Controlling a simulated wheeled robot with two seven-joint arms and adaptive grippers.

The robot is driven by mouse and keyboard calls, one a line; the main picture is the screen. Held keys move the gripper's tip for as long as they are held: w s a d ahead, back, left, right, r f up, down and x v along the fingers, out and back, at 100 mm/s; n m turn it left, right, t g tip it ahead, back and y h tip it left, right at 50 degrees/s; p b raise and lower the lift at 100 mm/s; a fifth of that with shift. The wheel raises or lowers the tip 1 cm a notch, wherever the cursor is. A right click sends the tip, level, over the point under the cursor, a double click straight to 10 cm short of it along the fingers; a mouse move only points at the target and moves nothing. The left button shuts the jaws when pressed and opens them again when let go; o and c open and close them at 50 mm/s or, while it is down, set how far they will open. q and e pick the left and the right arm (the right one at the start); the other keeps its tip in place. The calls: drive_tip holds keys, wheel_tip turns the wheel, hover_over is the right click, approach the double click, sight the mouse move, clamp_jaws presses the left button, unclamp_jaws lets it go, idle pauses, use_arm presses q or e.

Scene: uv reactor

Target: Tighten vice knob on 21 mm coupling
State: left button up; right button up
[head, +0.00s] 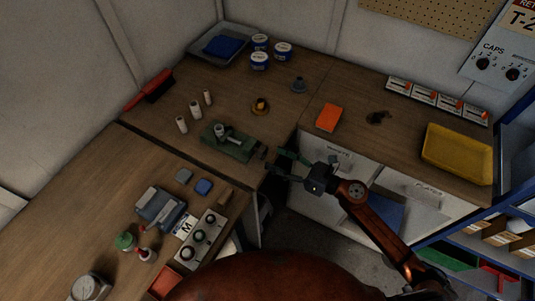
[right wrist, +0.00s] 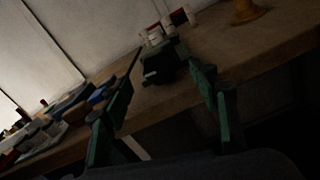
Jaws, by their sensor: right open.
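A small green vice (head: 226,144) stands on the wooden bench, with a pale cylindrical piece (head: 220,132) at its left part that looks like the coupling. The vice knob (head: 262,153) is a small dark part at its right end. My right gripper (head: 274,163) is open and empty, just right of the knob and apart from it, near the bench edge. In the right wrist view the green fingers (right wrist: 160,78) are spread, with the vice (right wrist: 162,64) ahead between them. The knob is too dark to make out there. My left gripper is not in view.
A yellow-brown cone-like piece (head: 260,106) and an orange box (head: 328,118) are behind and to the right. A knobbed control box (head: 201,236) and a blue block (head: 204,187) are in front. A dark gap lies beside the bench edge.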

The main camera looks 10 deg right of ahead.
drive_tip(key=v, duration=0.7)
